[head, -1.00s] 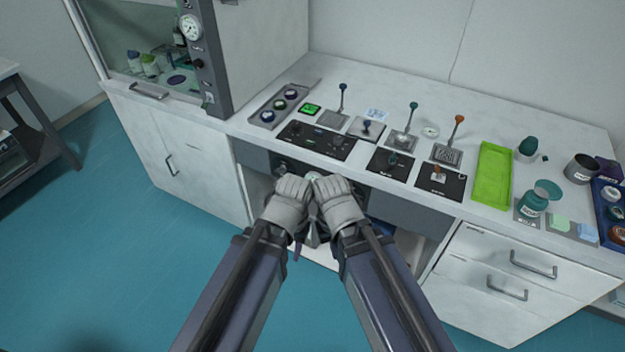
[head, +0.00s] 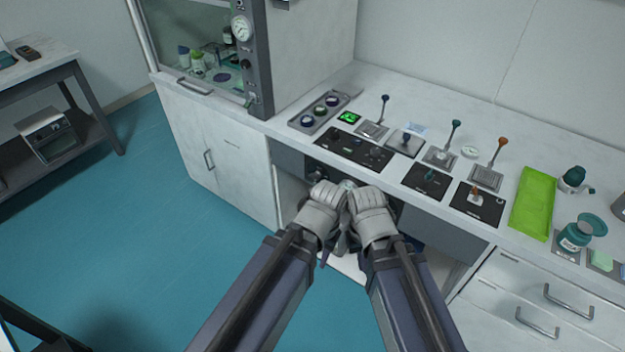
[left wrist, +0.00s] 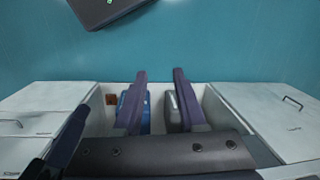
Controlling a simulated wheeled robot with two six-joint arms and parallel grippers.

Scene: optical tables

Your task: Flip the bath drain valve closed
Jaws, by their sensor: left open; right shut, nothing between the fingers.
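The labels are too small to read, so I cannot tell which handle is the bath drain valve. Upright levers on the counter have a blue knob (head: 385,98), a teal knob (head: 456,124) and an orange knob (head: 503,141). A small teal handle (head: 430,175) and a small orange handle (head: 478,190) sit on black plates in front. My right gripper (head: 370,215) is shut and empty, in front of the counter's front edge, apart from the handles. My left gripper is beside it; in the left wrist view its purple fingers (left wrist: 159,88) are apart and empty.
A black control panel (head: 352,150), a green tray (head: 533,203) and a teal bottle (head: 575,236) occupy the white counter. A glass-fronted cabinet (head: 200,50) stands at left. Below the counter is an open bay (left wrist: 204,110) between cabinets.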

